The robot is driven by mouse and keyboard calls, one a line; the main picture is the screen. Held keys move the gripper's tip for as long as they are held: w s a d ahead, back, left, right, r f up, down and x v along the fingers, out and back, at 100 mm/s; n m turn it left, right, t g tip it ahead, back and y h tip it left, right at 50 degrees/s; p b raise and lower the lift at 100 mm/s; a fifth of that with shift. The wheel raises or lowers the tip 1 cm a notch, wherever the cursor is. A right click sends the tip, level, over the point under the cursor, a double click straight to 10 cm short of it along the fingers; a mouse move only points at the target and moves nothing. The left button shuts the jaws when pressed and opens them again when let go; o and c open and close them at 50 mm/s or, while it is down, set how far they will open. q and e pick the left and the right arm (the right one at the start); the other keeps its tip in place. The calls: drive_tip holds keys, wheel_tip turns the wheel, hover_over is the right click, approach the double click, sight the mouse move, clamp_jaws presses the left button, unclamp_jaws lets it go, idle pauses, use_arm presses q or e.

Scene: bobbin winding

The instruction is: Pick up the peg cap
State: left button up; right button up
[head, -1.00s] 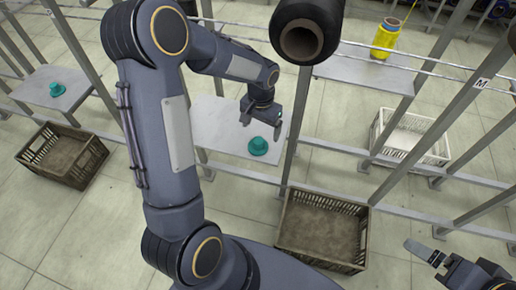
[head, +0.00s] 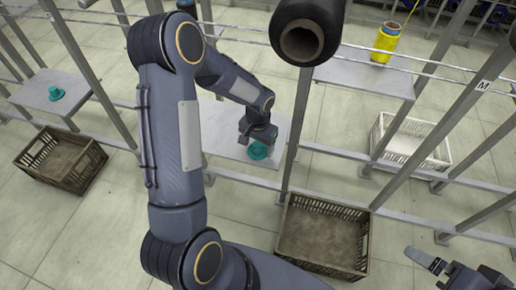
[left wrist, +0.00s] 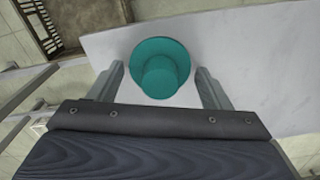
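A teal peg cap (head: 257,151) with a round brim sits on a grey shelf plate (head: 225,139) in the middle of the head view. My left gripper (head: 256,141) is just above it. In the left wrist view the peg cap (left wrist: 160,70) lies between and slightly beyond the two open fingers of my left gripper (left wrist: 158,76), with a gap on each side. A second teal cap (head: 56,93) sits on the left shelf plate (head: 40,99). My right gripper (head: 425,260) is at the lower right; its finger opening is not clear.
A black cone (head: 303,35) hangs in front of the shelf. A yellow bobbin (head: 385,42) stands on the right plate (head: 350,78). Brown crates (head: 365,245) and (head: 60,160) and a white crate (head: 447,160) stand on the floor. Metal posts rise beside the plates.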

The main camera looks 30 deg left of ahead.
use_arm(q)
drive_tip(key=c, duration=0.6)
drive_tip(key=shift+r, duration=0.1)
